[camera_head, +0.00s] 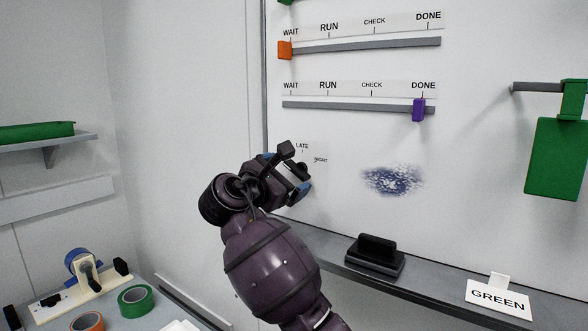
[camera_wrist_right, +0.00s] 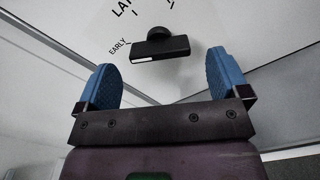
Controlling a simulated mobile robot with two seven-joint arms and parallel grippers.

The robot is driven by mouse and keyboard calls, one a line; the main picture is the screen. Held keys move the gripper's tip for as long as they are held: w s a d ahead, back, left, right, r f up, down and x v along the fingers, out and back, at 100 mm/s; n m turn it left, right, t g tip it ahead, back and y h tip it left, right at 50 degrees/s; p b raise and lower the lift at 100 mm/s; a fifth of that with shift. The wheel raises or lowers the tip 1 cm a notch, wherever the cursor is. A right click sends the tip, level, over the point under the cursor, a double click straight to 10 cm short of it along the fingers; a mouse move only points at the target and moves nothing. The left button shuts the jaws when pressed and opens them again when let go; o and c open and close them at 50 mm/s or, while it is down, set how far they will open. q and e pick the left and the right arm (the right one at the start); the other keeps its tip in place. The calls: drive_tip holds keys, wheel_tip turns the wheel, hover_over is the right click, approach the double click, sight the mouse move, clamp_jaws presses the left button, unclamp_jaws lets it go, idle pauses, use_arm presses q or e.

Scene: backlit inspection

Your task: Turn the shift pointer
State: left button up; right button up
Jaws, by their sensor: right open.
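The shift pointer (camera_wrist_right: 160,47) is a black bar on a round knob, on the white board. In the right wrist view its white-marked end lies by the EARLY label. In the head view my right gripper hides most of the dial, with the LATE and NIGHT labels (camera_head: 302,146) showing beside it. My right gripper (camera_head: 287,173) is open, its blue fingers in front of the dial. In the right wrist view the pointer stands ahead of the gap between the fingertips (camera_wrist_right: 165,80), apparently not touched. My left gripper is not in view.
Above are two slider rails with an orange slider (camera_head: 285,50) at WAIT and a purple slider (camera_head: 419,110) at DONE. A black eraser (camera_head: 375,255) and a GREEN card (camera_head: 498,297) are on the ledge (camera_head: 430,285). A green panel (camera_head: 556,158) hangs at right.

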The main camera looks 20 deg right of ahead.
sight(293, 173)
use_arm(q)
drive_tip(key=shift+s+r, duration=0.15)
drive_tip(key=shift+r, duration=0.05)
use_arm(e)
drive_tip(key=shift+x, duration=1.7)
drive_tip(key=shift+c, duration=0.2)
drive_tip(key=c, duration=0.9)
